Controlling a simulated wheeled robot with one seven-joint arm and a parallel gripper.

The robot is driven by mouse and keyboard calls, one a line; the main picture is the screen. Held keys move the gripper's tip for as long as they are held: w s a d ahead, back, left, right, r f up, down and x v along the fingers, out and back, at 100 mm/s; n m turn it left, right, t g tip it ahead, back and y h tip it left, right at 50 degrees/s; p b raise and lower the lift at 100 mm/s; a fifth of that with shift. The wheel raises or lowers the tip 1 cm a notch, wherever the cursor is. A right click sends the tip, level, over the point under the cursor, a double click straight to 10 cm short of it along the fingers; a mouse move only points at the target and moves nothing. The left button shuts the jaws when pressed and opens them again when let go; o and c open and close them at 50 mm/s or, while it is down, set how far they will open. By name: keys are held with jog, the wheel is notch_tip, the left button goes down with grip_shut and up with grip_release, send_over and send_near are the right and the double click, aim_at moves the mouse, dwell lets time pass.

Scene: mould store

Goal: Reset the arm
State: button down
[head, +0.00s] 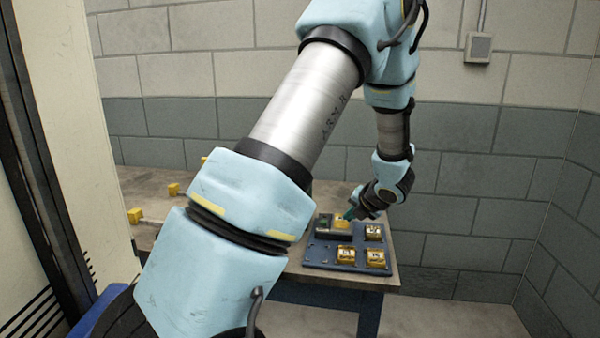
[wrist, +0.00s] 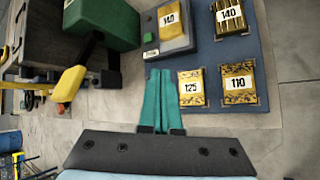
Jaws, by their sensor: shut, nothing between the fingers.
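My arm reaches across the head view to my gripper (head: 358,211), which is just above the blue board on the table. In the wrist view the two teal fingers of my gripper (wrist: 160,74) lie side by side, shut, with nothing between them. The fingertips point at the grey device (wrist: 176,45), which bears a yellow block marked 140 (wrist: 170,18). I cannot tell whether the fingertips touch anything.
The blue board (head: 319,262) also holds yellow blocks marked 125 (wrist: 191,88), 110 (wrist: 238,83) and 140 (wrist: 231,14). A green box (wrist: 108,22) stands left of the fingers. Loose yellow blocks (head: 135,215) lie on the table (head: 150,187). A block wall stands behind.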

jog(key=s+a+r+m+g+h, duration=0.1)
jog(key=s+a+r+m+h, duration=0.15)
jog(key=m, duration=0.55)
jog(key=s+a+r+m+g+h, duration=0.1)
jog(key=s+a+r+m+h, duration=0.2)
jog(key=m, duration=0.5)
jog(key=s+a+m+g+y, duration=0.2)
jog(key=s+a+m+g, duration=0.2)
jog(key=s+a+m, duration=1.1)
jog(key=shift+s+r+g+p, duration=0.2)
jog(key=shift+s+g+p, duration=0.2)
jog(key=shift+s, duration=0.3)
